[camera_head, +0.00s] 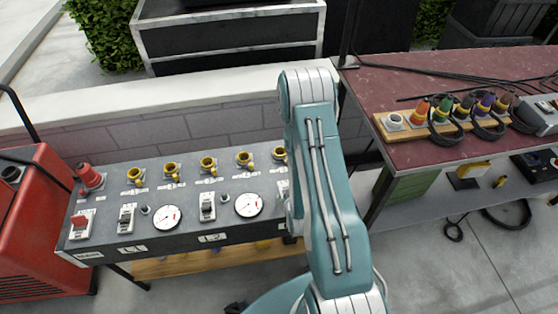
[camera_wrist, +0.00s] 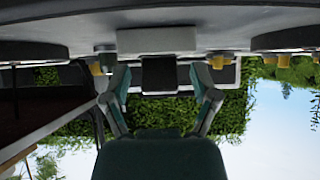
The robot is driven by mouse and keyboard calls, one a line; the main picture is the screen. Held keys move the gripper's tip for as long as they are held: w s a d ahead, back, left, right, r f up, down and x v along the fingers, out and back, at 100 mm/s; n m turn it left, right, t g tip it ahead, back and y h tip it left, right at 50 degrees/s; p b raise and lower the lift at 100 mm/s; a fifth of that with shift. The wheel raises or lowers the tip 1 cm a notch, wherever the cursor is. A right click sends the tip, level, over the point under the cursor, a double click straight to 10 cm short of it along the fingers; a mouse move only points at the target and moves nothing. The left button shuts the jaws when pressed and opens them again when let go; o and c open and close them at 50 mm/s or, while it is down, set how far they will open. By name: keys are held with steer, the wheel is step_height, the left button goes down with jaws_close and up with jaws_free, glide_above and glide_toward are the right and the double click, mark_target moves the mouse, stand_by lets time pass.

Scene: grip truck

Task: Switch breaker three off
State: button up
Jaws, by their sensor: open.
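The grey breaker panel (camera_head: 110,200) is at the left in the head view. Breakers with white bodies sit along it, one above the L1 label (camera_head: 127,218) and one above L2 (camera_head: 207,206). A third breaker (camera_head: 282,188) is mostly hidden behind my arm. In the wrist view, which looks upside down, a white breaker body (camera_wrist: 157,40) with a black lever (camera_wrist: 158,74) projects from the panel. My gripper (camera_wrist: 160,77) is open, its teal fingers either side of the lever. I cannot tell whether they touch it. My gripper is hidden in the head view.
Round gauges (camera_head: 248,204) sit between the breakers, and yellow valves (camera_head: 208,165) line the panel's back. A red knob (camera_head: 88,176) and a red machine (camera_head: 30,220) are at left. A dark red table (camera_head: 440,80) with coloured connectors stands at right.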

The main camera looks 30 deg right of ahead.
steer(key=shift+w+d+r+g+y, duration=0.1)
steer(key=shift+w+g+y, duration=0.3)
steer(key=shift+g, duration=0.75)
steer(key=shift+w+d+r+g+y, duration=0.1)
steer(key=shift+w+g+y, duration=0.25)
steer(key=shift+g, duration=0.8)
steer(key=shift+w+d+f+g+y, duration=0.1)
steer(key=shift+w+g+y, duration=0.15)
steer(key=shift+g, duration=0.7)
steer(key=shift+w+d+f+g+y, duration=0.1)
steer(key=shift+w+g+y, duration=0.15)
steer(key=shift+g, duration=0.65)
steer(key=shift+w+d+g+y, duration=0.1)
steer(key=shift+w+g+y, duration=0.15)
steer(key=shift+g, duration=0.7)
steer(key=s+a+r+t, duration=0.1)
steer(key=s+a+r, duration=0.1)
steer(key=r, duration=0.8)
steer(key=s+a+r+n+t, duration=0.1)
steer(key=s+a+r, duration=0.1)
steer(key=r, duration=0.9)
steer(key=s+a+r, duration=0.2)
steer(key=a+r, duration=0.1)
steer(key=r, duration=0.7)
steer(key=shift+a+r+n+t, duration=0.3)
steer(key=shift+a+t, duration=0.05)
steer(key=shift+t, duration=0.05)
